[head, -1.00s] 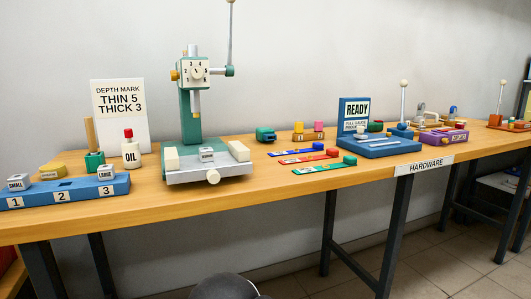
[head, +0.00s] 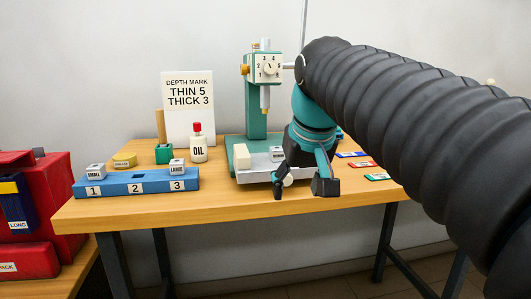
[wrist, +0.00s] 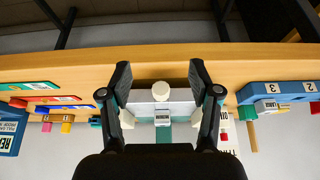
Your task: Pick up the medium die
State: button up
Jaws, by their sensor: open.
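The medium die (head: 277,153) is a small grey block with a white label, sitting on the grey bed of the green press (head: 257,122). My gripper (head: 305,188) is open and empty in front of the press, partly covering the bed's right side. In the wrist view, which looks upside down, the medium die (wrist: 162,118) appears between my open fingers (wrist: 160,72), farther off and not touched. The die's label is too small to read surely. The blue block (head: 130,187) holds the small die (head: 95,171) at 1 and the large die (head: 177,167) at 3; position 2 is empty.
A cream jaw (head: 242,157) stands left of the die, and a round white knob (wrist: 161,91) projects from the bed's front. An oil bottle (head: 198,145) and a sign (head: 188,95) are left of the press. Coloured strips (head: 362,164) lie to the right. A red case (head: 45,200) is at far left.

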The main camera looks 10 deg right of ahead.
jog(key=p, duration=0.2)
send_near(277, 148)
jog(key=shift+g, duration=0.3)
jog(key=x, duration=0.4)
jog(key=shift+w+a, duration=0.15)
jog(key=shift+w, duration=0.25)
jog(key=shift+d+x, duration=0.2)
jog(key=shift+x, duration=2.4)
grip_shut()
